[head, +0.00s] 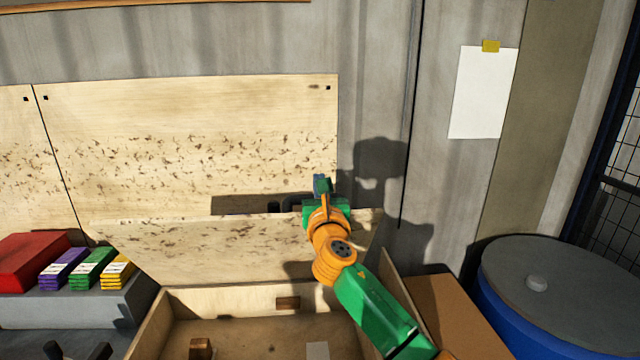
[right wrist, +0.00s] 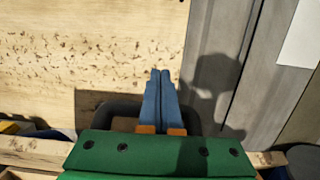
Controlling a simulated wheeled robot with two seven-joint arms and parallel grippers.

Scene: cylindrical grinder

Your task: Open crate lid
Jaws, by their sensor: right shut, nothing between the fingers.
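The wooden crate (head: 160,325) stands open at the bottom of the head view, with its inside showing. Its speckled plywood lid (head: 180,250) is raised and tilted up behind the opening. My right gripper (head: 321,183) is at the lid's upper edge, toward its right end, with the fingers pointing up past the edge. In the right wrist view its blue fingers (right wrist: 158,82) are together and empty. A wooden edge (right wrist: 40,147) shows beside the green gripper body. I cannot tell whether the gripper touches the lid. My left gripper is not in view.
A plywood board (head: 190,130) stands behind the lid against the grey wall. A red box (head: 30,260) and coloured packs (head: 92,268) sit on a grey surface at left. A cardboard box (head: 450,310) and a blue drum (head: 500,325) with grey top stand at right.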

